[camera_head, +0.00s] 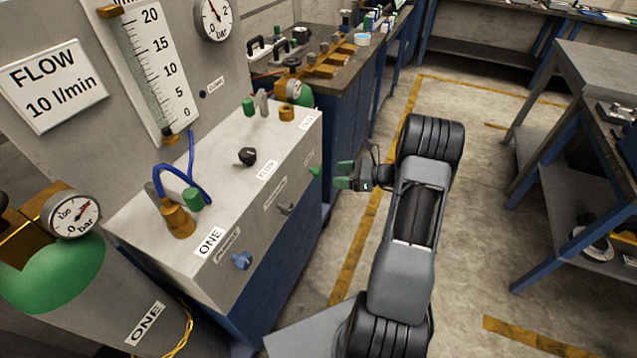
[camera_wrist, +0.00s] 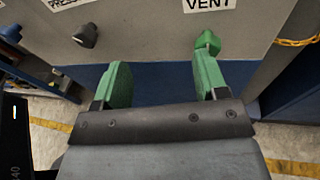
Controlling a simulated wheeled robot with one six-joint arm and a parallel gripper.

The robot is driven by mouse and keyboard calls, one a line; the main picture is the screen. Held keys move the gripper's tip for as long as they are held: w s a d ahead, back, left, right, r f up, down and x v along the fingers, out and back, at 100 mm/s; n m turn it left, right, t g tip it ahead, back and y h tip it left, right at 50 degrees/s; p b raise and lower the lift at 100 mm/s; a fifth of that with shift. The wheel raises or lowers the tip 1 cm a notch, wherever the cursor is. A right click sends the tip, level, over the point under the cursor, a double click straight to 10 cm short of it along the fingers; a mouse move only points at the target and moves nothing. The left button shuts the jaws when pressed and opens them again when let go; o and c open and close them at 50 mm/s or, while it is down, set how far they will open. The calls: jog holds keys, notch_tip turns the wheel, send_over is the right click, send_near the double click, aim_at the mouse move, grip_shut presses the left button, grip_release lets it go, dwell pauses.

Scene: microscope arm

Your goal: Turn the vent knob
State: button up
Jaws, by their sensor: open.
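The vent knob (camera_wrist: 208,41) is a small green knob on the grey front panel, just under the VENT label (camera_wrist: 208,4) in the wrist view. It also shows in the head view (camera_head: 315,172) near the panel's right end. My gripper (camera_head: 343,175) is to the right of the knob in the head view, with a gap between. In the wrist view my gripper (camera_wrist: 161,66) has its two green fingers wide apart and nothing between them. The knob lies just beyond the right fingertip, off-centre from the jaws; whether they touch cannot be told from that view.
A dark pressure knob (camera_wrist: 88,36) sits left of the vent knob, and a blue knob (camera_head: 241,261) is farther along the panel. Green and brass fittings stand on the grey cabinet top (camera_head: 225,150). The floor (camera_head: 480,215) right of my arm is open, up to a workbench (camera_head: 600,75).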

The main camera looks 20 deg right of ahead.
aim_at(321, 173)
jog(key=d+f+m+t+h+b, duration=0.1)
jog(key=d+f+m+t+b, duration=0.1)
jog(key=d+f+m+t, duration=0.4)
jog(key=w+a, duration=0.3)
jog(key=w+a+n+g, duration=0.1)
jog(key=w+a, duration=0.2)
jog(key=w, duration=0.1)
jog(key=w+a+g, duration=0.1)
jog(key=w+a, duration=0.2)
jog(key=shift+w+a+f, duration=0.2)
jog(key=shift+a+f, duration=0.15)
jog(key=shift+c, duration=0.4)
jog(key=c, duration=0.9)
jog(key=shift+o, duration=0.2)
